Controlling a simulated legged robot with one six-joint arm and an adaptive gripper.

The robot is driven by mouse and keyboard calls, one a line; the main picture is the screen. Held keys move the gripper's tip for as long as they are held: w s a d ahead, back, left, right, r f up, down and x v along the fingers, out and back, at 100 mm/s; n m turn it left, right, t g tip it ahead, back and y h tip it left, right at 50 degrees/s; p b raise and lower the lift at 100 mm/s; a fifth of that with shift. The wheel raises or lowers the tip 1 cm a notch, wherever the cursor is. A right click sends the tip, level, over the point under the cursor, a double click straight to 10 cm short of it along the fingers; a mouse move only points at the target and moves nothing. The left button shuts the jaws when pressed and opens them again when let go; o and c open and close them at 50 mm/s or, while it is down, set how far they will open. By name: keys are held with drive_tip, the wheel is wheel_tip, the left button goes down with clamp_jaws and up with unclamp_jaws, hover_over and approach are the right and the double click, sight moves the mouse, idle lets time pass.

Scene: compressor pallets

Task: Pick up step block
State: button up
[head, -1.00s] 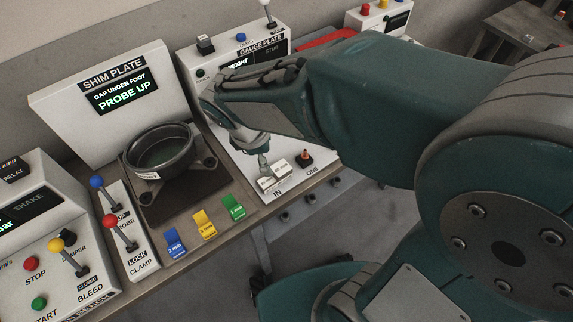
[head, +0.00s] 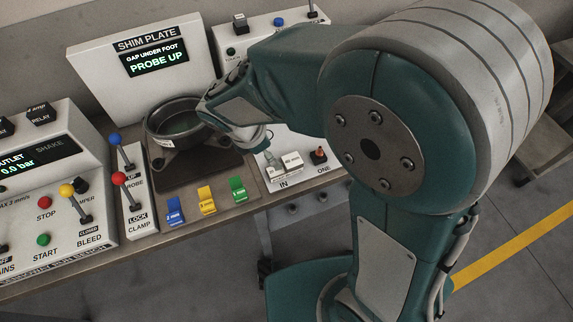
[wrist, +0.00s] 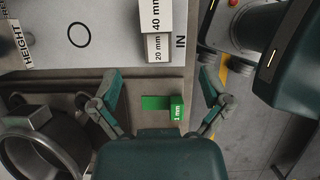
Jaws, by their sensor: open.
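The step block (wrist: 157,30) is white, with steps marked 40 mm and 20 mm. It stands on the gauge plate (wrist: 100,45) beside the word IN in the wrist view. It also shows in the head view as small white blocks (head: 292,163), partly behind my gripper (head: 266,150). In the wrist view my gripper (wrist: 159,78) is open and empty. Its fingers are spread wide, and the block lies ahead of the tips, roughly centred between them. No contact shows.
A green 1 mm shim (wrist: 176,108) lies between the finger lines in the wrist view. Yellow (head: 207,200) and blue (head: 175,210) shims lie left of it. A dark round foot (head: 178,124) and levers (head: 120,180) stand further left. Open floor lies in front of the bench.

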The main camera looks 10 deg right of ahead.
sight(285, 162)
drive_tip(key=x, duration=0.4)
drive_tip(key=shift+d, duration=0.3)
drive_tip(key=shift+w+d+f, duration=0.1)
drive_tip(key=shift+d+f, duration=0.3)
drive_tip(key=shift+f, duration=0.15)
drive_tip(key=f, duration=0.3)
drive_tip(key=w+f, duration=0.1)
drive_tip(key=shift+d+f, duration=0.15)
drive_tip(key=shift+d, duration=0.3)
drive_tip(key=shift+c, duration=0.3)
drive_tip(key=shift+d, duration=0.1)
clamp_jaws()
